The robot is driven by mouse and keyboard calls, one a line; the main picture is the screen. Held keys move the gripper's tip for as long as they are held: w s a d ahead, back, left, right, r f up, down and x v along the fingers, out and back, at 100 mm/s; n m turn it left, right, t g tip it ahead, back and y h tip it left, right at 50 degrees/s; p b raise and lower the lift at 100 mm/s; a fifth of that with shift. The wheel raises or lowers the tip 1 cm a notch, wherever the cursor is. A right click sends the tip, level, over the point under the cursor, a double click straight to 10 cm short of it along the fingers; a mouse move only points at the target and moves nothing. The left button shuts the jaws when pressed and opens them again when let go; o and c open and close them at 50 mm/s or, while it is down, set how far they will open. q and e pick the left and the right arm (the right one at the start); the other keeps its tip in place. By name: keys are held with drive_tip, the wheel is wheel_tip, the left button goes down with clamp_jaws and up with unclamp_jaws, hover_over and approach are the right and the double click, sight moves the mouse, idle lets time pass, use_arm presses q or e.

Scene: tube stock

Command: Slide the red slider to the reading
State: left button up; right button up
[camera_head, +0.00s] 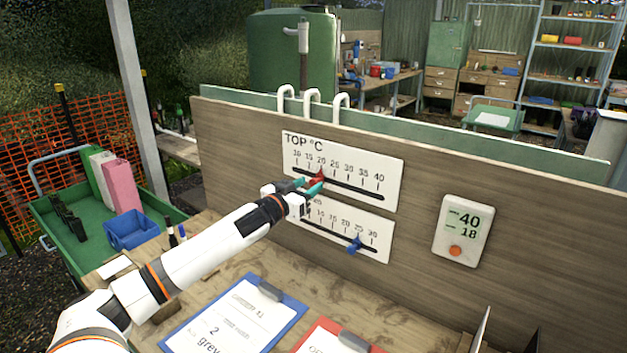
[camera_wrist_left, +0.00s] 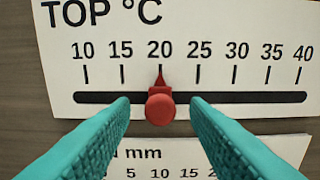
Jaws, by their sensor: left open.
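The red slider (camera_wrist_left: 160,106) sits in the dark slot of the upper scale (camera_wrist_left: 262,70), marked "TOP °C" from 10 to 40. Its pointer is at 20. My left gripper (camera_wrist_left: 160,104) is open, with one teal finger on each side of the red knob and visible gaps to both. In the head view the left gripper (camera_head: 309,186) is at the red slider (camera_head: 319,178), partly covering it. A display unit (camera_head: 462,231) on the board at right reads 40 on its upper line and 18 on its lower line. My right gripper does not show.
A lower mm scale (camera_head: 345,228) with a blue slider (camera_head: 355,245) sits just below. Clipboards with blue (camera_head: 238,318) and red (camera_head: 327,338) backs lie on the wooden bench. A green cart (camera_head: 65,250) stands left.

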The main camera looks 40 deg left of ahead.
sight(312, 183)
use_arm(q)
drive_tip(key=shift+w+a+p, duration=0.15)
drive_tip(key=shift+w+p, duration=0.2)
drive_tip(key=shift+w, duration=1.2)
clamp_jaws()
